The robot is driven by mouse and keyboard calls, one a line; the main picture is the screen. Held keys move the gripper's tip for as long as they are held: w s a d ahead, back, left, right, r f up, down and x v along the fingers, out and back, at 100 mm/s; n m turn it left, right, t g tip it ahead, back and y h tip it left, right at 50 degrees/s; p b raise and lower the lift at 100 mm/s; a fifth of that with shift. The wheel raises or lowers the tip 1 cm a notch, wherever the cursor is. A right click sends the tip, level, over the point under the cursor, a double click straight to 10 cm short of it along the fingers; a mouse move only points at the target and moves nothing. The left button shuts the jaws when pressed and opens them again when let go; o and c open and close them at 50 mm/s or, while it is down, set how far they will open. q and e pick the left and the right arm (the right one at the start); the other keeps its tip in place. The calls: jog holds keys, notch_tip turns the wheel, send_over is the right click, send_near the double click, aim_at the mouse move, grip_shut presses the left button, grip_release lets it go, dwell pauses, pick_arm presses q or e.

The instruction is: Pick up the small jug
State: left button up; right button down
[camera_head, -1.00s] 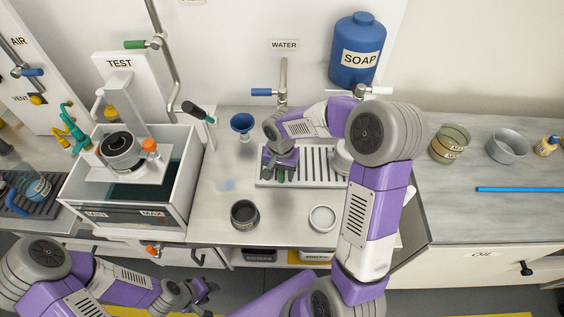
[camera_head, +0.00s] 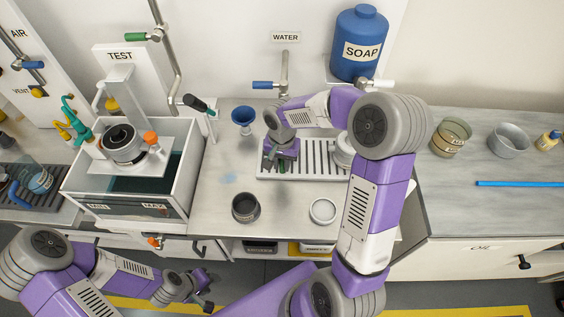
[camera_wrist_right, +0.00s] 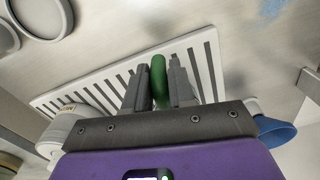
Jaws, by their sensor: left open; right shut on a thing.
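My right gripper (camera_head: 275,163) is over the slotted drain rack, pointing down. In the right wrist view its two dark fingers (camera_wrist_right: 159,88) are shut on a green rounded handle-like piece (camera_wrist_right: 158,82). The green piece also shows low by the fingers in the head view (camera_head: 282,167). I cannot make out a jug body attached to it. A clear vessel with blue markings (camera_head: 40,181) and a blue curved part stands on a dark grate at far left. My left gripper (camera_head: 206,291) is open and empty, low in front of the counter.
The drain rack (camera_head: 312,172) lies under the water tap. A pale container (camera_head: 343,147) on its right is partly hidden by my arm. A blue funnel (camera_head: 243,117), dark cup (camera_head: 245,208) and white ring-like dish (camera_head: 322,211) stand nearby. The test tank (camera_head: 190,180) is at left.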

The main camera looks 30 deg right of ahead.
notch_tip(320, 180, up, 2)
jog(key=shift+s+a+r+p, duration=0.15)
jog(key=shift+r+p, duration=0.1)
jog(key=shift+p, duration=0.1)
jog(key=s+a, duration=0.4)
jog(key=s, duration=0.3)
jog(key=s+a, duration=0.5)
jog(key=s, duration=0.3)
jog(key=shift+f, duration=0.2)
jog(key=shift+a, duration=0.1)
